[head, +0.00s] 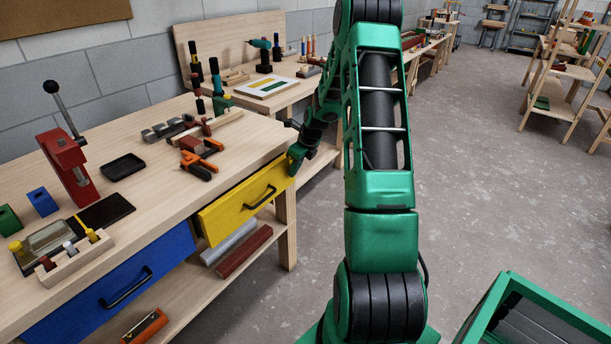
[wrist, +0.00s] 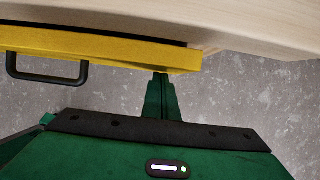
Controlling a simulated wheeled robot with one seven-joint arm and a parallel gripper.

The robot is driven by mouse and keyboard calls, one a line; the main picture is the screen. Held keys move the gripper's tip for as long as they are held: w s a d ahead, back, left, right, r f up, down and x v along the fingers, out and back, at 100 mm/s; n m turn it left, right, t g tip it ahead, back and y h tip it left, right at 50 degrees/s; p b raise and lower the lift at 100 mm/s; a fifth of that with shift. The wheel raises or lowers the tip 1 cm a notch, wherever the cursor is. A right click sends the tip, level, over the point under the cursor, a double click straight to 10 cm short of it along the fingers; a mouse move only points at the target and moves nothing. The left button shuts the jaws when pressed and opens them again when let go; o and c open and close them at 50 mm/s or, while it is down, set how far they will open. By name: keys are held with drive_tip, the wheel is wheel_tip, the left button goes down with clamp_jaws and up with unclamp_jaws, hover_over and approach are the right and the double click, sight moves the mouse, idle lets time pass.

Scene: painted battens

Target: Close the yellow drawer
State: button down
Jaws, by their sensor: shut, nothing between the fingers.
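The yellow drawer (head: 233,211), with a black bar handle (head: 259,197), is under the wooden workbench. In the wrist view the yellow drawer (wrist: 125,54) stands a little out from under the bench top, with a strip of its wooden side showing at its right end. My gripper (head: 293,168) is at the right end of the drawer front. In the wrist view my gripper (wrist: 160,76) is shut and empty, its fingertips at the drawer front's edge, right of the handle (wrist: 45,78). I cannot tell whether they touch.
A blue drawer (head: 118,290) is left of the yellow one. The bench top (head: 140,205) holds a red press (head: 67,165), a black tray (head: 123,167) and orange-handled tools. A lower shelf holds bars (head: 243,252). A green-framed box (head: 530,315) is at bottom right. Open floor (head: 475,160) lies right.

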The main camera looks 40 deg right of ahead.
sight(286, 166)
drive_tip(key=w, duration=0.1)
drive_tip(key=w+a, duration=0.1)
drive_tip(key=w, duration=0.1)
drive_tip(key=shift+w, duration=0.25)
drive_tip(key=shift+w+r, duration=0.15)
drive_tip(key=shift+w, duration=0.45)
drive_tip(key=shift+w+a+r, duration=0.1)
drive_tip(key=shift+a, duration=0.05)
drive_tip(key=s+d+r, duration=0.2)
drive_tip(key=s+r, duration=0.6)
drive_tip(key=shift+s+d+r, duration=0.15)
drive_tip(key=shift+s+r, duration=0.15)
drive_tip(key=shift+s, duration=0.05)
